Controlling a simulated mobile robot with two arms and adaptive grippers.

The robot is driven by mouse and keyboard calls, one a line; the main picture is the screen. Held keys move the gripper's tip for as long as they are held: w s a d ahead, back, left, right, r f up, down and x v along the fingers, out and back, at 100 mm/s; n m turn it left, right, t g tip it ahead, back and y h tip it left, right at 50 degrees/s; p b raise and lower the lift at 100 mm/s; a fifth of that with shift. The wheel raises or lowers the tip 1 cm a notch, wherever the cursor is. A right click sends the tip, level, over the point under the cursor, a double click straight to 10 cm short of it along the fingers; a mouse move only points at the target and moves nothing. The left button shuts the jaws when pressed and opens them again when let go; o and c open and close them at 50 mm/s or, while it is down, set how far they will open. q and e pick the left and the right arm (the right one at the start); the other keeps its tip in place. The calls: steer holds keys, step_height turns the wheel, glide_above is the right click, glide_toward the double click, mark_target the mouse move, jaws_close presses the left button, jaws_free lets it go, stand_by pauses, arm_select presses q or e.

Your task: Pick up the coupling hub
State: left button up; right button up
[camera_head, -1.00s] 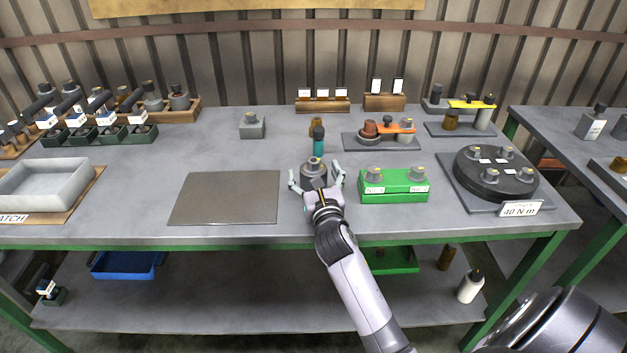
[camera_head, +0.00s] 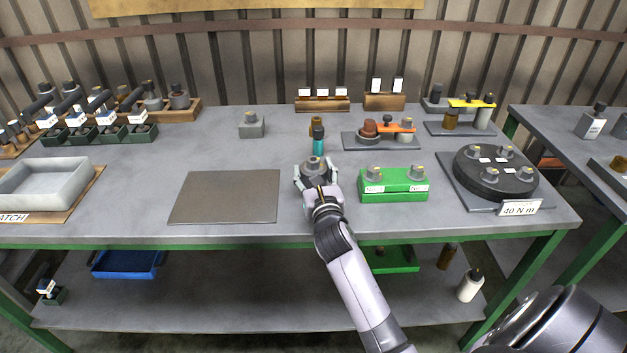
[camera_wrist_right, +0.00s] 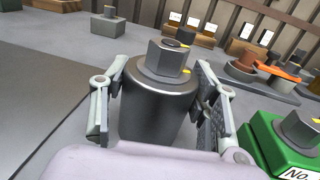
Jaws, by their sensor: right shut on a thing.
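The coupling hub (camera_head: 314,168) is a dark grey cylinder with a hex top and a small yellow mark. It stands upright on the workbench near the middle. My right gripper (camera_head: 316,180) has its fingers on both sides of it and is shut on it. In the right wrist view the hub (camera_wrist_right: 158,95) sits between the two fingers of the gripper (camera_wrist_right: 160,105), its hex end up. Its base is hidden behind the gripper body. My left gripper is not in view.
A green block (camera_head: 394,190) with two hex pieces stands close on the right. A flat dark plate (camera_head: 225,196) lies on the left. A teal-and-black bottle-like tool (camera_head: 318,143) stands just behind the hub. A black round fixture (camera_head: 495,175) is farther right.

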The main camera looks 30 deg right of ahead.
jaws_close()
steer(key=shift+w+r, duration=0.1)
steer(key=shift+r, duration=0.05)
